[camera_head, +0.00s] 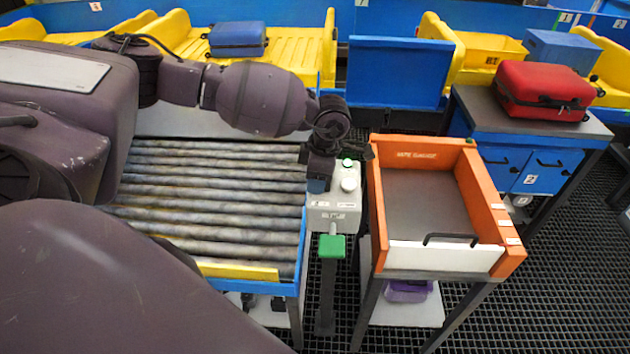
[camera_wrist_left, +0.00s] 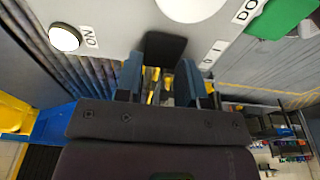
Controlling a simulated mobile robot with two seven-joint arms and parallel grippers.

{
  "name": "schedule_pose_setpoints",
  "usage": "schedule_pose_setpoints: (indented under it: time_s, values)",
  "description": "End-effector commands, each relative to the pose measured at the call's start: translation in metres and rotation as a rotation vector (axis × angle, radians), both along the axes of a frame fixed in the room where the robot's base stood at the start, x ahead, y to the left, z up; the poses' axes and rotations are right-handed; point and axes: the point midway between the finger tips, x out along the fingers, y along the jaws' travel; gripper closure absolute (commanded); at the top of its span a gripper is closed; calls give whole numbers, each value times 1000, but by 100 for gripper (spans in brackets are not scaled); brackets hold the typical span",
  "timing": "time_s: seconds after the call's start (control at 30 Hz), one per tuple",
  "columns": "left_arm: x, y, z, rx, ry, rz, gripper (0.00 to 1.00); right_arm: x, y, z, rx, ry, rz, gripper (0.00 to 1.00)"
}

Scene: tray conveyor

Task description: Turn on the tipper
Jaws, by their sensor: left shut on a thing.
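A pale grey control box (camera_head: 333,212) stands beside the roller bed. On it show a white round knob (camera_head: 349,184) and a small lit green light (camera_head: 347,162). My left gripper (camera_head: 318,182) is at the box's left side. In the left wrist view its two fingers (camera_wrist_left: 168,84) are closed about a dark switch handle (camera_wrist_left: 166,48) beside a "0 I" label. A round white lamp or button (camera_wrist_left: 65,38) sits beside an "ON" label. The dark handle is hidden by my gripper in the head view. My right gripper is not in view.
The roller bed (camera_head: 210,190) lies left of the box. An orange open-topped bin (camera_head: 490,212) is close on the right. A red suitcase (camera_head: 543,88) lies on a grey-topped cabinet beyond. A blue case (camera_head: 237,38) lies on a yellow conveyor behind.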

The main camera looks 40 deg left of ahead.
Motion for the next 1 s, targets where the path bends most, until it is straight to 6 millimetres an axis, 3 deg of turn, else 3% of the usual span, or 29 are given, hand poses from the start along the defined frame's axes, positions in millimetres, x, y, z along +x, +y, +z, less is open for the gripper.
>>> schedule_pose_setpoints:
  time_s: [0.3, 0.67, 0.7, 0.8, 0.83, 1.0]
  values:
    - [2, -4, 1, 131, 79, -1, 88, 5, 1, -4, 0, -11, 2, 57]
    - [2, -4, 2, 141, 85, 0, 88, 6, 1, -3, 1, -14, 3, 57]
    - [2, -4, 2, 140, 85, 0, 58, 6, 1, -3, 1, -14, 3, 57]
    - [2, -4, 2, 140, 85, 0, 42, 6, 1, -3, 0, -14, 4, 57]
    - [2, -4, 2, 140, 85, 0, 38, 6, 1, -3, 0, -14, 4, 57]
    - [2, -4, 2, 140, 85, 0, 38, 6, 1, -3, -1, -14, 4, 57]
